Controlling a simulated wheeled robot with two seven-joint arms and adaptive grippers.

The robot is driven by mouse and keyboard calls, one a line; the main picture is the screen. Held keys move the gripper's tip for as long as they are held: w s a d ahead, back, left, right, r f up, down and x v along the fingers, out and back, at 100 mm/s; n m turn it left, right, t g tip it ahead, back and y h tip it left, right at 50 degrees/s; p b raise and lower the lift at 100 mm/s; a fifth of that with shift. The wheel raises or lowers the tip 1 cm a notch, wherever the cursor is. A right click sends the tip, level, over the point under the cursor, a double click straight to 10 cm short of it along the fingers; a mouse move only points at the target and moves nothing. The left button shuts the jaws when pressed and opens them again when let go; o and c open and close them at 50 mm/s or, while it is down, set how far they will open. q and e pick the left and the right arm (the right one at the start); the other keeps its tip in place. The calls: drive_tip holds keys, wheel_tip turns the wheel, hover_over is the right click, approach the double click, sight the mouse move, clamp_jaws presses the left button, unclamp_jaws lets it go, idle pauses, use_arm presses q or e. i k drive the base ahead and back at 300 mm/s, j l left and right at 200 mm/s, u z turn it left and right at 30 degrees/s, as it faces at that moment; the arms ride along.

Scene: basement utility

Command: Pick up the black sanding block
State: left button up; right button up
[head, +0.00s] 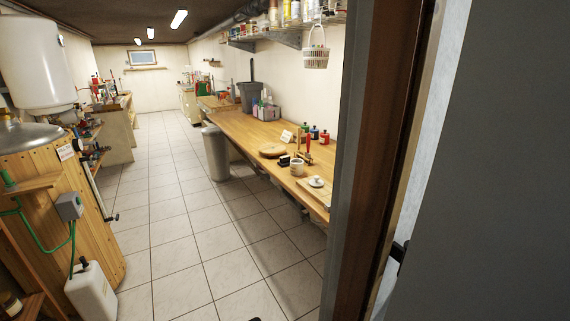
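A small black block-like thing (284,160) lies on the wooden workbench (232,124) at the right. It looks like the black sanding block, but it is too small to be sure. It sits between a round wooden board (272,150) and a pale cup (297,167). Neither of my grippers is in view. A small dark shape shows at the bottom edge, too cut off to name.
A door frame (378,160) and grey door fill the right side, partly hiding the bench's near end. A grey bin (216,152) stands beside the bench. A wooden-clad tank (60,200) and white canister (91,292) stand left. The tiled aisle (190,230) is clear.

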sight(284, 162)
drive_tip(key=i+j+z, duration=0.65)
drive_tip(key=j+z, duration=0.15)
drive_tip(key=j, duration=0.25)
drive_tip(key=i+j+z, duration=0.15)
drive_tip(key=j+z, duration=0.15)
drive_tip(key=j, duration=0.1)
